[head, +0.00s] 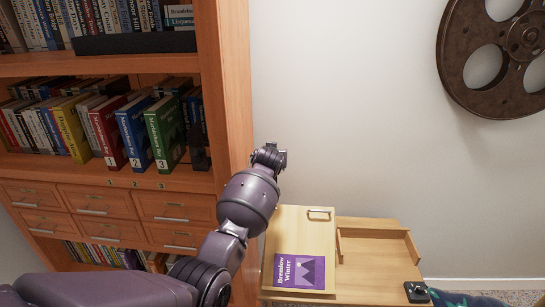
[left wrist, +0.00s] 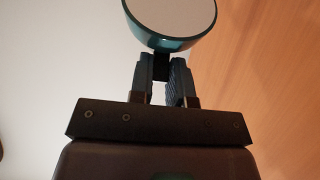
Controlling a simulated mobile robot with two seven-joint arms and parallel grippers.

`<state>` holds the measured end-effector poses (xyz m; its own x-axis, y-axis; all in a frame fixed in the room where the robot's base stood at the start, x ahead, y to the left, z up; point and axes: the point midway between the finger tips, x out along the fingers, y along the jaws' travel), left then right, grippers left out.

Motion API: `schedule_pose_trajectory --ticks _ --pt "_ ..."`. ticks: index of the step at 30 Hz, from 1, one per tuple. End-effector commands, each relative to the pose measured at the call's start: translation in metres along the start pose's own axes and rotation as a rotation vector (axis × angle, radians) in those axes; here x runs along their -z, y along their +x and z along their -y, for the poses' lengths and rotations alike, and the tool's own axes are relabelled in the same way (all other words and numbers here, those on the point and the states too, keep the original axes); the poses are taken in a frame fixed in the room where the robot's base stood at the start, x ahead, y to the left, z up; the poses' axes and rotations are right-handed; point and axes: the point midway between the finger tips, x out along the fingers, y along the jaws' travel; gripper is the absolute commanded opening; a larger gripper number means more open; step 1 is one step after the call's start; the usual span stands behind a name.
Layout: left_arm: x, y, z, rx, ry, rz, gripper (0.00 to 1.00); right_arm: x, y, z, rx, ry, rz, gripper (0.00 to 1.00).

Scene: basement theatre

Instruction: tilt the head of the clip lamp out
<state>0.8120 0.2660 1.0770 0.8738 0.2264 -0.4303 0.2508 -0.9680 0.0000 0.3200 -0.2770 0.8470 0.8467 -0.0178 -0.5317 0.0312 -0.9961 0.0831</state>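In the left wrist view the clip lamp's head (left wrist: 172,20) is a round teal shade with a pale, flat face, cut off by the top edge. A small dark tab (left wrist: 161,66) sticks out below its rim. My left gripper (left wrist: 162,70) has its two fingers on either side of this tab, with no clear gap, so it looks shut on it. In the head view my left gripper (head: 268,156) is at the right edge of the bookcase's side post. The lamp cannot be made out there, seemingly hidden behind my gripper. My right gripper is not in view.
A wooden bookcase (head: 238,75) with books and drawers stands at the left. Below my arm is a small wooden cabinet (head: 375,262) with a purple book (head: 299,271) and a small dark box (head: 416,292). A film reel (head: 495,50) hangs on the otherwise bare wall.

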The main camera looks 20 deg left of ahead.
Motion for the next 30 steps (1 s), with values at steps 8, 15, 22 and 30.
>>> schedule_pose_trajectory --ticks 8,15,22,30 --pt "0.001 0.000 0.000 0.000 0.000 -0.002 0.43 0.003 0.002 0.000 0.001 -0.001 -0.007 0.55" --pt "0.000 -0.002 0.000 0.000 0.000 -0.001 0.43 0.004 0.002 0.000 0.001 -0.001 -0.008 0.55" --pt "0.000 -0.020 -0.001 0.000 -0.001 -0.001 0.43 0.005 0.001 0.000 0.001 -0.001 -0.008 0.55" --pt "0.000 -0.054 0.000 -0.001 -0.002 -0.002 0.43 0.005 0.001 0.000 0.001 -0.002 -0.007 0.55"
